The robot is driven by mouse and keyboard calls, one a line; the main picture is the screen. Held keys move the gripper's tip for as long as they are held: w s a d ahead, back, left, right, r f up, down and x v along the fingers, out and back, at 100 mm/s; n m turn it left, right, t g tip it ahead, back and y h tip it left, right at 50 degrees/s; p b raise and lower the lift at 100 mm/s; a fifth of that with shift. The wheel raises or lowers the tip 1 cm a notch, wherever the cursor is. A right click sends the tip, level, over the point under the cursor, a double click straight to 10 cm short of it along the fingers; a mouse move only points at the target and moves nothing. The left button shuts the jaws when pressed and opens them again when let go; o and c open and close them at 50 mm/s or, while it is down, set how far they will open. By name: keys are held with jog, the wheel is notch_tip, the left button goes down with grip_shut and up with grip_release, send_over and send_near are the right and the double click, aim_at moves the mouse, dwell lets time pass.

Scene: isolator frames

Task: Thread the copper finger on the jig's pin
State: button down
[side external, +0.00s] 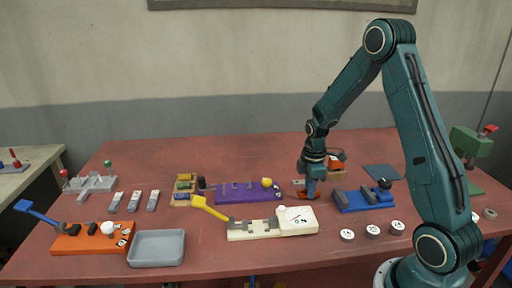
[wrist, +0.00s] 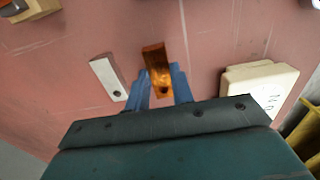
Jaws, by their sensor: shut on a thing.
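My gripper (side external: 311,193) is low over the red table, between the purple fixture and the blue one. In the wrist view its blue fingers (wrist: 160,88) are shut on the copper finger (wrist: 155,58), a narrow orange-brown strip that sticks out beyond them. A dark spot, perhaps a hole, shows near its gripped end. A small orange patch beside the fingertips in the side view (side external: 299,194) appears to be the copper finger. I cannot tell for certain which fixture is the jig.
A cream fixture (side external: 255,229) with a yellow lever stands in front of my gripper. A pale strip with a hole (wrist: 108,76) lies left in the wrist view.

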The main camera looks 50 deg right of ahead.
notch_tip(320, 180, up, 19)
dwell(0.5)
jog(key=shift+w, duration=0.1)
dwell(0.4)
jog(key=w+a+f, duration=0.3)
jog(key=w+a, duration=0.4)
jog(key=w, duration=0.2)
jog(key=w+a+f, duration=0.3)
jog(key=w+a, duration=0.5)
jog(key=w, duration=0.2)
jog(key=shift+a+f, duration=0.3)
jog(key=shift+f, duration=0.1)
jog(key=shift+f, duration=0.2)
jog(key=shift+f, duration=2.7)
jog(key=shift+f, duration=1.6)
